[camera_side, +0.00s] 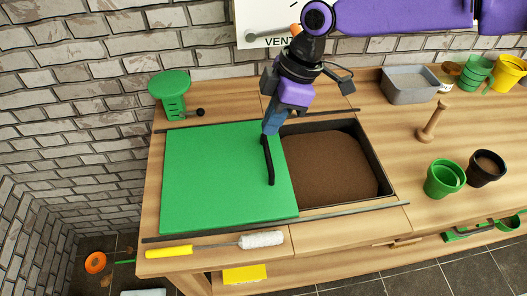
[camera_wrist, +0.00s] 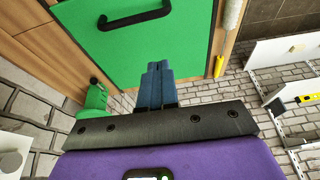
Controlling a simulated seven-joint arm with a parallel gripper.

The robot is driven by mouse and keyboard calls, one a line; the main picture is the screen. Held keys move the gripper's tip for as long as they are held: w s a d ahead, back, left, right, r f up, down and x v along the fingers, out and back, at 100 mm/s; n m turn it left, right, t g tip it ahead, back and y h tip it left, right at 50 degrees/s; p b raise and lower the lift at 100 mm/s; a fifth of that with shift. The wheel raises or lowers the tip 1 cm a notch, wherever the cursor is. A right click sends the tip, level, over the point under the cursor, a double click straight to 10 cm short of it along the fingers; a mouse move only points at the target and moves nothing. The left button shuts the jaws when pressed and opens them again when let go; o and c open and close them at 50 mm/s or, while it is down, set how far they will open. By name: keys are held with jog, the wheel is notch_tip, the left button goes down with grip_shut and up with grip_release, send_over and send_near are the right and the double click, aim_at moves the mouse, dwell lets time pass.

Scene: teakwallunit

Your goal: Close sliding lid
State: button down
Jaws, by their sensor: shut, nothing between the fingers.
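The green sliding lid (camera_side: 218,185) lies over the left part of a sunken bin in the wooden bench. The bin's right part is uncovered and shows brown soil (camera_side: 325,165). A black handle (camera_side: 268,160) stands along the lid's right side; it also shows in the wrist view (camera_wrist: 134,20). My gripper (camera_side: 270,128) is shut and empty, pointing down at the far end of the handle in the side view. In the wrist view my gripper's fingers (camera_wrist: 157,70) are together over the lid's edge, apart from the handle in the picture. Whether they touch the handle cannot be told.
Dark rails (camera_side: 330,213) run along the bin's front and back. A brush with a yellow handle (camera_side: 170,251) lies at the front edge. A green stool-like object (camera_side: 171,92) stands back left. Pots (camera_side: 444,178), a wooden dibber (camera_side: 432,122) and a grey tray (camera_side: 410,85) stand right.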

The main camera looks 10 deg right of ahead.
jog(key=w+a, duration=0.1)
jog(key=a, duration=0.1)
send_over(246, 174)
notch_tip(246, 174, down, 10)
jog(key=shift+f, duration=0.15)
jog(key=d, duration=0.3)
jog(key=shift+f, duration=0.2)
jog(key=shift+d+f, duration=0.1)
jog(key=shift+d, duration=0.4)
jog(key=d, duration=2.4)
jog(key=shift+d, duration=0.35)
